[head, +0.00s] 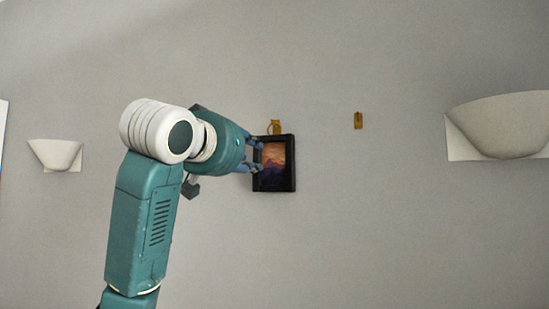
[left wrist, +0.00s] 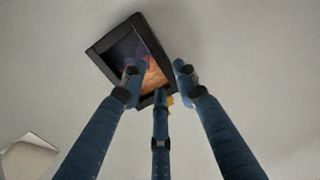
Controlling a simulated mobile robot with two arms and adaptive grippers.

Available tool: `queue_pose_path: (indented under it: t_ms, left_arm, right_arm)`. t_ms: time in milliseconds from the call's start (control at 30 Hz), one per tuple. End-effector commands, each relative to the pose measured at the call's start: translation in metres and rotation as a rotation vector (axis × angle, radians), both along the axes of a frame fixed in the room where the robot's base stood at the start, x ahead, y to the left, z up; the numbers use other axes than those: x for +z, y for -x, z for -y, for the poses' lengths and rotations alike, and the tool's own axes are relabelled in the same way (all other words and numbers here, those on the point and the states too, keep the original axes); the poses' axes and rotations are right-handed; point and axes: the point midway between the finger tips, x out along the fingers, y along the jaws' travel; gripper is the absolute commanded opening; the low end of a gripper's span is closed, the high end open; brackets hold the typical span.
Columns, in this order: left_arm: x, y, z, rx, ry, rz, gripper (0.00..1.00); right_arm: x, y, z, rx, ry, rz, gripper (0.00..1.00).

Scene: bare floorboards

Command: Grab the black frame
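The black frame (head: 290,165) is upright against the grey wall, just below a yellow hook (head: 274,127). It holds an orange and purple picture. In the left wrist view the black frame (left wrist: 128,48) looks tilted, beyond the fingertips. My left gripper (head: 252,157) is at the frame's left side, its fingers spread and overlapping the frame's left edge in the head view. In the left wrist view its three fingers (left wrist: 158,82) are apart, with the left one in front of the picture. Whether any finger touches the frame I cannot tell. My right gripper is not in view.
A second yellow hook (head: 358,120) is on the wall to the right with nothing hanging on it. White wall lamps stick out at the left (head: 55,154) and the right (head: 500,126). The wall below and right of the frame is bare.

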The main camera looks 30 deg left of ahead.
Motion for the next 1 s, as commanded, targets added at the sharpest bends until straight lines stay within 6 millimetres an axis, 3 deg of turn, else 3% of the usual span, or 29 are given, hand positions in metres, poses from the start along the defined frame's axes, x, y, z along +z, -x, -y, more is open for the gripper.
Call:
queue_pose_path:
  t_ms: [67,267,500,667,1000]
  left_arm:
    - [0.004,-0.013,-0.005,0.003,0.001,-0.005,0.3]
    - [0.001,-0.033,-0.01,0.001,0.001,0.0,0.3]
    - [0.0,-0.035,-0.01,0.001,0.001,0.001,0.3]
    - [0.0,-0.035,-0.01,0.001,0.001,0.001,0.0]
    - [0.001,-0.034,-0.01,0.0,0.001,0.003,0.0]
  right_arm:
    - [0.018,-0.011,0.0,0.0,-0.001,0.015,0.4]
    - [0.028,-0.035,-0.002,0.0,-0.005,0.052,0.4]
    - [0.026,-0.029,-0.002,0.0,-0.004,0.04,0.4]
    - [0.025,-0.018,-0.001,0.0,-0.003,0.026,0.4]
    - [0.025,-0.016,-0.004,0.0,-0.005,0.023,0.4]
